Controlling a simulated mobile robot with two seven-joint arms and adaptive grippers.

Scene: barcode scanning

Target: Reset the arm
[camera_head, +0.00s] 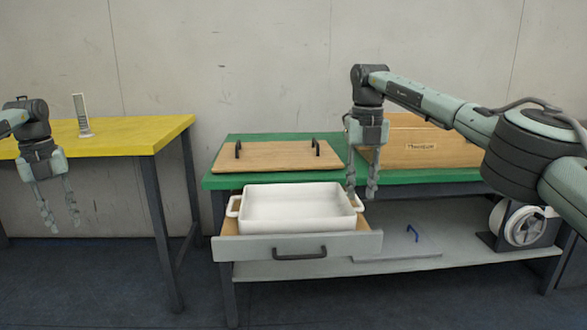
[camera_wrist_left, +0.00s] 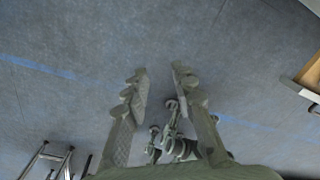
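My left gripper (camera_head: 62,222) hangs down with its fingers apart and empty, in front of the yellow table (camera_head: 125,133). My right gripper (camera_head: 361,194) points down beside the right end of a white dish (camera_head: 295,207). Its two fingers show a gap and hold nothing that I can see. I cannot tell whether it touches the dish or the drawer. The dish sits in a pulled-out drawer (camera_head: 228,247).
A slim grey-white device (camera_head: 81,115) stands upright on the yellow table. A wooden board with two black handles (camera_head: 275,157) lies on the green tabletop (camera_head: 225,178). A labelled wooden box (camera_head: 425,147) stands behind my right arm. A white round machine (camera_head: 524,225) sits on the lower shelf.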

